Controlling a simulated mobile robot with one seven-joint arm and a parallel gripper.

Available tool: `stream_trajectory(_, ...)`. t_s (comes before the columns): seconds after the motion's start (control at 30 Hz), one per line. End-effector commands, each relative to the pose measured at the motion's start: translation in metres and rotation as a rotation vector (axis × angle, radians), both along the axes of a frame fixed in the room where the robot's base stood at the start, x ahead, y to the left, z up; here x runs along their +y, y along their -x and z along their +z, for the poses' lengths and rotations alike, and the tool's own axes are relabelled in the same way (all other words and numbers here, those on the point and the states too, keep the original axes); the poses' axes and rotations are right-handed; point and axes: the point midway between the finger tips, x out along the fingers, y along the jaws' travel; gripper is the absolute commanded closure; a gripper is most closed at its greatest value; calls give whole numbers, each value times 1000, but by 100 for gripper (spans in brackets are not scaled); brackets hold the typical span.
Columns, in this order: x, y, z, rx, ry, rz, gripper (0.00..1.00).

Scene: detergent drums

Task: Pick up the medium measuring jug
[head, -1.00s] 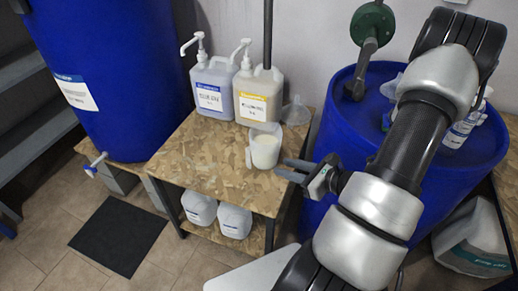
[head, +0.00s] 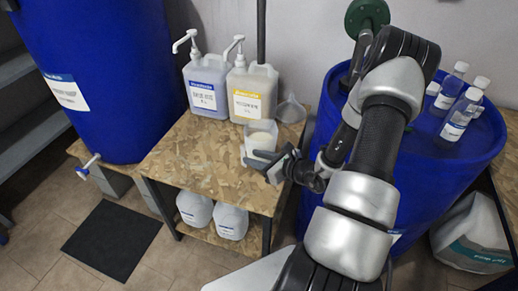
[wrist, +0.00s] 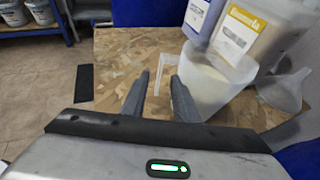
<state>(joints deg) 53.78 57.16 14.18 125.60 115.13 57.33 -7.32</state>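The measuring jug (head: 262,134), a translucent white container with pale contents, stands upright on the wooden table, in front of the yellow-labelled bottle. In the wrist view the jug (wrist: 216,84) is right of centre, with its angular clear handle (wrist: 166,72) on its left. My gripper (head: 265,158) is at the jug's near side and covers its lower part in the head view. In the wrist view my gripper (wrist: 161,76) is open and empty. The handle appears ahead of the gap between the fingers; the right finger overlaps it. I cannot tell whether they touch.
The blue-labelled pump bottle (head: 207,86) and yellow-labelled pump bottle (head: 251,92) stand behind the jug. A clear funnel (head: 291,110) is to their right. A large blue drum (head: 330,110) stands right of the table (head: 200,157). The table's left part is clear.

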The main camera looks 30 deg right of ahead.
Motion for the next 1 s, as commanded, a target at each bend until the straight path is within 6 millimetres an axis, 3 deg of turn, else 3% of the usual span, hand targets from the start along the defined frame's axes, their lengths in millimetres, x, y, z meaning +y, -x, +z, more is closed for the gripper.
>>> stream_trajectory(0.13,9,-16,-16,-1,-2,3,73)
stream_trajectory(0.3,16,-34,-22,-1,-1,2,73)
stream_trajectory(0.5,15,-35,-22,0,0,0,73)
stream_trajectory(0.7,15,-34,-22,0,0,0,100)
stream_trajectory(1.0,15,-34,-22,0,0,0,100)
